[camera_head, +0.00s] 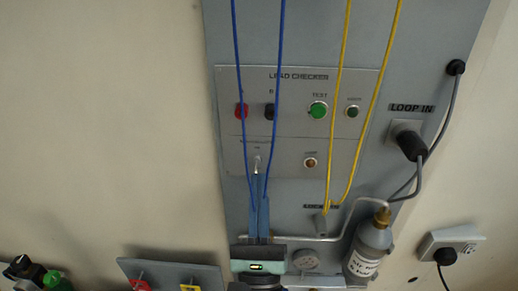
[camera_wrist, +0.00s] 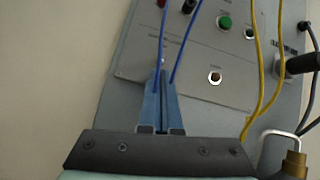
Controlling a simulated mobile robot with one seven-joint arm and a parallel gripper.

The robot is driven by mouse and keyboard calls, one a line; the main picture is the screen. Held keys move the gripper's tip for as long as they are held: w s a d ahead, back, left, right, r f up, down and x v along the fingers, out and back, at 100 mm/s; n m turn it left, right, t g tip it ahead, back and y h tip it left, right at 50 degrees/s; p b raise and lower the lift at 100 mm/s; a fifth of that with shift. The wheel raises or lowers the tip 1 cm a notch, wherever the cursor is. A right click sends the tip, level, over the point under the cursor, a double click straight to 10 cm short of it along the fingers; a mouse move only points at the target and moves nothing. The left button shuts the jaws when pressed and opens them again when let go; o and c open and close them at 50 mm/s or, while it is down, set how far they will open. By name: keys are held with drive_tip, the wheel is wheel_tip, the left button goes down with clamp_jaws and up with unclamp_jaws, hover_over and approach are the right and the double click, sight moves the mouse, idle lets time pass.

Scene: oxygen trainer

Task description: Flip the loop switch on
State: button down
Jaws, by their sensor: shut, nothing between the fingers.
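The loop switch appears to be the small metal toggle (camera_head: 257,163) on the lower grey plate of the lead checker panel; its small label is unreadable. My gripper (camera_head: 259,178) has its two long blue fingers shut together and empty, pointing up the panel with tips just below the toggle. In the wrist view, the gripper (camera_wrist: 162,75) covers the area around the toggle, and only a small light bit shows above the tips. I cannot tell whether the tips touch the toggle, or which way it is set. A round indicator lamp (camera_head: 310,162) sits right of it and looks unlit.
Blue leads (camera_head: 279,80) hang across the panel close to my fingers. Yellow leads (camera_head: 341,80) hang to the right. A red terminal (camera_head: 241,110) and green button (camera_head: 318,110) sit above. A grey bottle (camera_head: 372,247), a bent pipe (camera_head: 340,225) and the loop-in plug (camera_head: 408,140) stand at right.

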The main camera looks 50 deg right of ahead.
drive_tip(key=shift+s+a+r+g+y+p, duration=0.15)
drive_tip(key=shift+a+r+g+y+p, duration=0.15)
drive_tip(key=shift+g+y+p, duration=0.35)
drive_tip(key=shift+s+a+r+p, duration=0.15)
drive_tip(key=shift+r+p, duration=0.15)
drive_tip(key=shift+p, duration=0.4)
drive_tip(key=shift+s+a+r+p, duration=0.1)
drive_tip(key=shift+s+r+p, duration=0.1)
drive_tip(key=shift+r+p, duration=0.4)
drive_tip(key=shift+f, duration=0.3)
drive_tip(key=shift+a, duration=0.15)
